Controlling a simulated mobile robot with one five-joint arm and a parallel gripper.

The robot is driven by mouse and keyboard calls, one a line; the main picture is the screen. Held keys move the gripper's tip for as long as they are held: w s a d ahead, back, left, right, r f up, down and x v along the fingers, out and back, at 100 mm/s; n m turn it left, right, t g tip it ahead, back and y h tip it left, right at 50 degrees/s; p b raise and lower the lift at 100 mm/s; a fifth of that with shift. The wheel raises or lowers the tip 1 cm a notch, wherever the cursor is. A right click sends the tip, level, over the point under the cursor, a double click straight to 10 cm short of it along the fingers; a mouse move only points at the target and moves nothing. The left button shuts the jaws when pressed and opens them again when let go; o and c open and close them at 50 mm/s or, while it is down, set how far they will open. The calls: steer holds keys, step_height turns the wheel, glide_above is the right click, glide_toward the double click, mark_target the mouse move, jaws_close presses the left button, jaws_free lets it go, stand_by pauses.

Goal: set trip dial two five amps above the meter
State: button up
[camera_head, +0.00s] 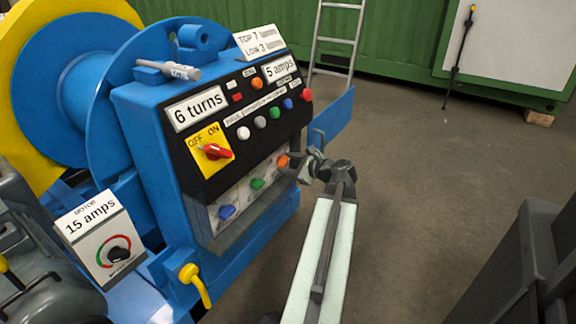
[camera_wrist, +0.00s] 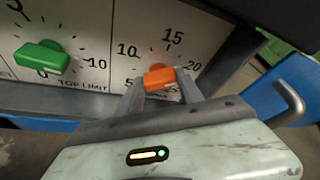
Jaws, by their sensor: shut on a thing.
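The orange knob (camera_wrist: 159,79) sits on a white dial face marked 5, 10, 15 and 20. Its bar lies nearly level in the wrist view; I cannot tell which end points. My gripper (camera_wrist: 161,84) is shut on the knob, one finger at each side. In the head view the knob (camera_head: 283,161) is at the lower right of the blue control cabinet, partly hidden by my gripper (camera_head: 291,165). A plate reading "5 amps" (camera_head: 280,69) is at the panel's upper right. A motor box (camera_head: 118,250) at lower left reads "15 amps".
A green knob (camera_wrist: 41,57) stands left of the orange one; a blue knob (camera_head: 228,212) is further left. A red switch (camera_head: 217,151), a "6 turns" plate (camera_head: 195,108) and several buttons are above. A yellow lever (camera_head: 195,283) juts out below.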

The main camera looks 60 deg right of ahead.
steer(key=shift+a+f+n+t+h+b, duration=0.15)
steer(key=shift+f+n+t+h+b, duration=0.15)
steer(key=shift+n+h+b, duration=0.6)
steer(key=shift+r+n+b, duration=0.1)
steer(key=shift+n+b, duration=0.2)
steer(key=shift+n, duration=0.5)
steer(key=o, duration=1.4)
steer(key=shift+r, duration=0.1)
